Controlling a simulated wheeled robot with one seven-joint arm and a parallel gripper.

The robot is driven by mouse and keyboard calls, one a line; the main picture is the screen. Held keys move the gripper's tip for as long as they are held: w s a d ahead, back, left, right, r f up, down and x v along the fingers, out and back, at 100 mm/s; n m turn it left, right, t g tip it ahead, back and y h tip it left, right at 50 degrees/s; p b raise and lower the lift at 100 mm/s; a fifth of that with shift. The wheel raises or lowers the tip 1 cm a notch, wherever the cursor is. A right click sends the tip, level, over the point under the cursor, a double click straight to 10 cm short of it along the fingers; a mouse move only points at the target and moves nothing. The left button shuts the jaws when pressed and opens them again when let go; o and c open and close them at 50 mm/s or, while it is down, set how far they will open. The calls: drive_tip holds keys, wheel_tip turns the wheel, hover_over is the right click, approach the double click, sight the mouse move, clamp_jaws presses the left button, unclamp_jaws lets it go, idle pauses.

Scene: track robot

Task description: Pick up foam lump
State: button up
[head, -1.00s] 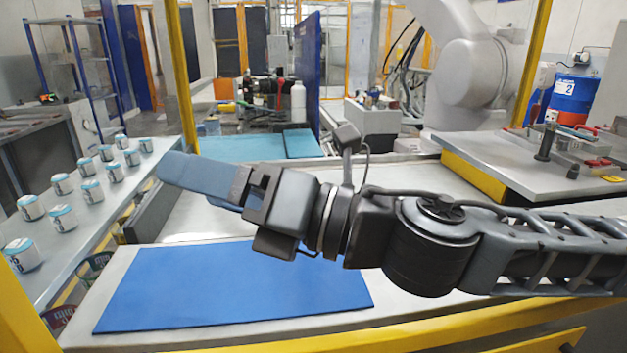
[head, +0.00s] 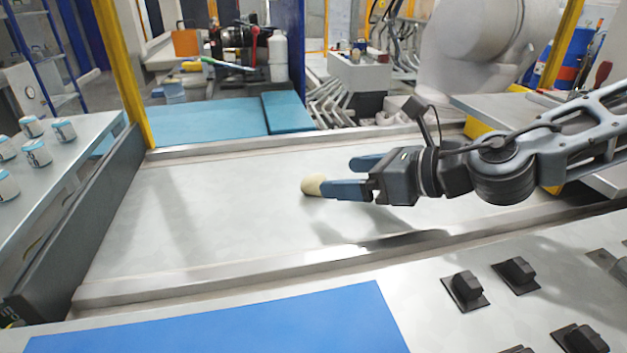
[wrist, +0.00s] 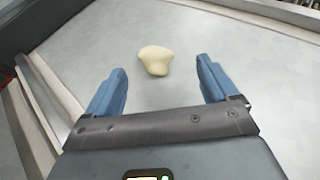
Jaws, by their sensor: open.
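The foam lump (head: 313,185) is pale cream and rounded, and lies on the grey metal track surface (head: 220,200). My gripper (head: 345,176) is open, with its blue fingers pointing left toward the lump. In the head view the near finger's tip overlaps the lump's right edge. In the wrist view the whole foam lump (wrist: 155,60) shows just ahead of the fingertips, between their lines and left of centre. A gap shows between it and both fingers there, and nothing is between the fingers.
Raised rails run along the track's near edge (head: 250,268) and far edge. A blue mat (head: 230,330) and black clamps (head: 466,290) are on the near bench. Several cans (head: 36,152) stand on a shelf at left. The track left of the lump is clear.

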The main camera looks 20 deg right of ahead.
sight(316, 185)
drive_tip(key=shift+s+a+x, duration=0.1)
drive_tip(key=shift+x, duration=1.25)
drive_tip(key=shift+s+a+x, duration=0.1)
drive_tip(key=shift+s+x, duration=0.05)
drive_tip(key=shift+x, duration=1.2)
drive_tip(key=shift+f, duration=0.2)
drive_tip(key=shift+c, duration=0.5)
drive_tip(key=c, duration=1)
drive_tip(key=shift+r, duration=0.1)
drive_tip(key=shift+c, duration=0.2)
